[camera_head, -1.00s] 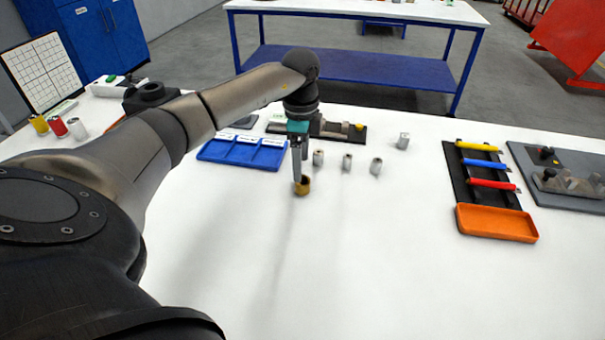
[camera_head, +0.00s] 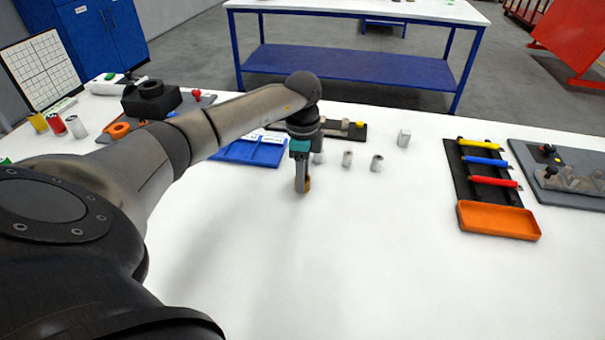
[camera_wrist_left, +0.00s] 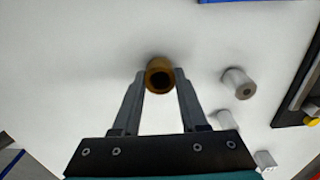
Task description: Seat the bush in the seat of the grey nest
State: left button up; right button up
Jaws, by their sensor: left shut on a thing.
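My left gripper (camera_head: 303,187) is shut on a brown-gold bush (camera_head: 308,184), held over the white table in front of several grey cylinders. In the left wrist view the bush (camera_wrist_left: 160,76) sits between the fingertips, its dark bore facing the camera. A black block (camera_head: 150,100) with a round ring-like top stands on a grey plate at the back left, partly behind my left arm. Another grey plate (camera_head: 580,184) with a grey fixture (camera_head: 570,182) lies at the far right. I cannot tell which is the grey nest. My right gripper is not in view.
A blue tray (camera_head: 262,152) lies behind the gripper. An orange tray (camera_head: 499,220) and a rack with coloured handles are at right. The front table is clear.

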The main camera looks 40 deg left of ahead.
pick_arm(q)
grip_shut()
jog(key=shift+r, duration=0.1)
